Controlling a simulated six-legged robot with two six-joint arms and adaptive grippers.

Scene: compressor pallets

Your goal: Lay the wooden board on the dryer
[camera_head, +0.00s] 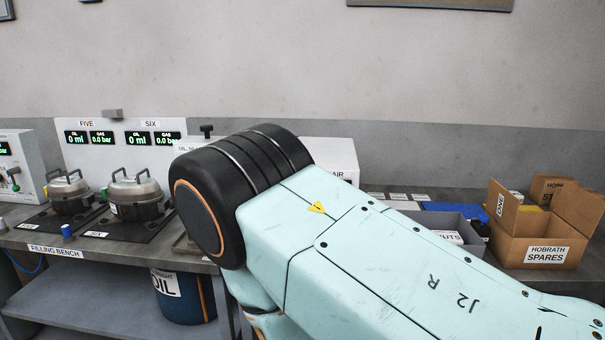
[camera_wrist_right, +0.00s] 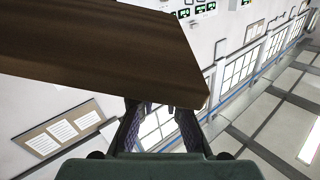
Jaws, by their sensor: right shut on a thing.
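A dark brown wooden board (camera_wrist_right: 100,48) fills the upper left of the right wrist view. My right gripper (camera_wrist_right: 158,112) is shut on the board near its edge. In the head view my right arm crosses the picture from the lower right and covers the middle; the gripper and board do not show there. A white box (camera_head: 342,158) labelled "AIR" stands on the bench behind the arm and is partly hidden. It may be the dryer, but I cannot tell. My left gripper is not in view.
Two metal pots (camera_head: 136,194) with clamp handles stand on the filling bench (camera_head: 130,258) at left, below displays. An oil drum (camera_head: 184,298) stands under the bench. At right are a cardboard spares box (camera_head: 546,252) and a grey bin (camera_head: 448,222).

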